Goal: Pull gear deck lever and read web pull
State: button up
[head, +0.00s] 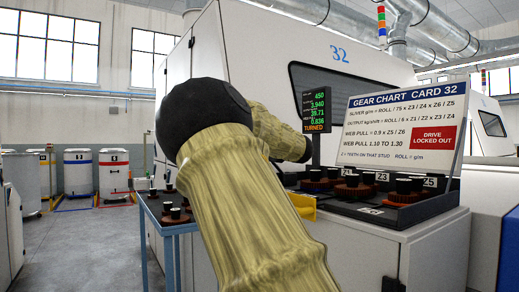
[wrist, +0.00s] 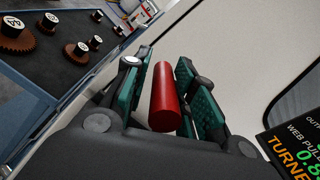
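A red cylindrical handle (wrist: 164,98), apparently the lever's grip, stands between the green-padded fingers of my gripper (wrist: 166,75) in the wrist view. The fingers are spread, one on each side, with narrow gaps showing; contact is not clear. In the head view my arm hides the gripper and the handle. The dark display (head: 314,112) reads 450, 3.940, 35.71, 0.836 and TURNED; its corner shows in the wrist view (wrist: 292,140) with WEB PULL. The gear deck (head: 388,208) carries brown gears with black hubs and Z tags.
The gear chart card (head: 385,122) gives web pull 1.10 to 1.30 and carries a red DRIVE LOCKED OUT label. A blue-framed side table (head: 150,215) with gears stands left of the machine; it also shows in the wrist view (wrist: 60,100).

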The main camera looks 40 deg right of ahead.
jog(key=shift+f, duration=0.1)
jog(key=shift+s, duration=0.2)
jog(key=s, duration=0.7)
jog(key=s+a, duration=0.1)
jog(key=s, duration=0.3)
jog(key=shift+s, duration=0.25)
